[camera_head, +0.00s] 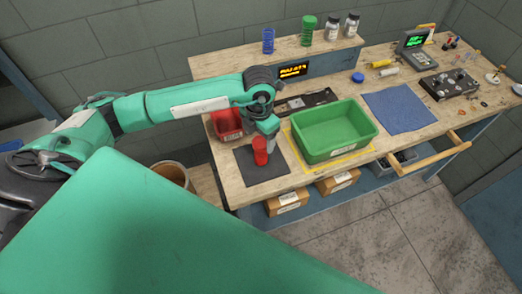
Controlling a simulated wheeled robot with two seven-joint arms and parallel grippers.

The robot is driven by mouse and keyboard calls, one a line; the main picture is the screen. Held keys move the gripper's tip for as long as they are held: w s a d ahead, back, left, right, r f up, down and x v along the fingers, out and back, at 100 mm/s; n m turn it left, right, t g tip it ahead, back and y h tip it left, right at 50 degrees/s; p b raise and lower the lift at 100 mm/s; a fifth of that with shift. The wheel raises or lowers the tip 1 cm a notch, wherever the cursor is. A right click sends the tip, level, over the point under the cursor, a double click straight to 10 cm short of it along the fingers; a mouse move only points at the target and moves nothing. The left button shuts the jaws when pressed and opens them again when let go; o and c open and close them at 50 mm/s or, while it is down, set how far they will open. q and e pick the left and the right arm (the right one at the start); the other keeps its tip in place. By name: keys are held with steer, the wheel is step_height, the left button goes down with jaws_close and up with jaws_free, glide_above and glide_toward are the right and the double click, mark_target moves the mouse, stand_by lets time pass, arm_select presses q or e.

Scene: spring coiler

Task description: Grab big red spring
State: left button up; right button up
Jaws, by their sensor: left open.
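A red spring (260,151) stands upright on a dark mat (247,168) at the front left of the workbench. My left arm reaches in from the left above the bench. Its gripper (267,130) points down right at the top of the red spring, just behind it in the picture. The gripper is open. Its fingers are small and partly hidden, so I cannot tell whether they are around the spring or touching it. My right gripper is not in view.
A red bin (227,124) is left of the spring, and a green bin (332,151) is to its right. A blue spring (268,41) and a green spring (307,29) stand on the rear shelf. A blue cloth (398,108) lies further right.

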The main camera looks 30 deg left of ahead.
mark_target(261, 142)
arm_select(q)
steer(key=f, duration=0.1)
steer(key=f+p, duration=0.2)
steer(key=f, duration=0.1)
steer(key=shift+s+d, duration=0.2)
steer(key=shift+d, duration=0.15)
steer(key=shift+f, duration=0.4)
steer(key=shift+c, duration=0.2)
steer(key=c, duration=1.1)
steer(key=shift+c, duration=0.7)
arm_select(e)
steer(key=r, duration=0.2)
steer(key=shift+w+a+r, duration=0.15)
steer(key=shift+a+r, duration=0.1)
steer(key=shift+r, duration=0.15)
arm_select(q)
steer(key=shift+w, duration=0.1)
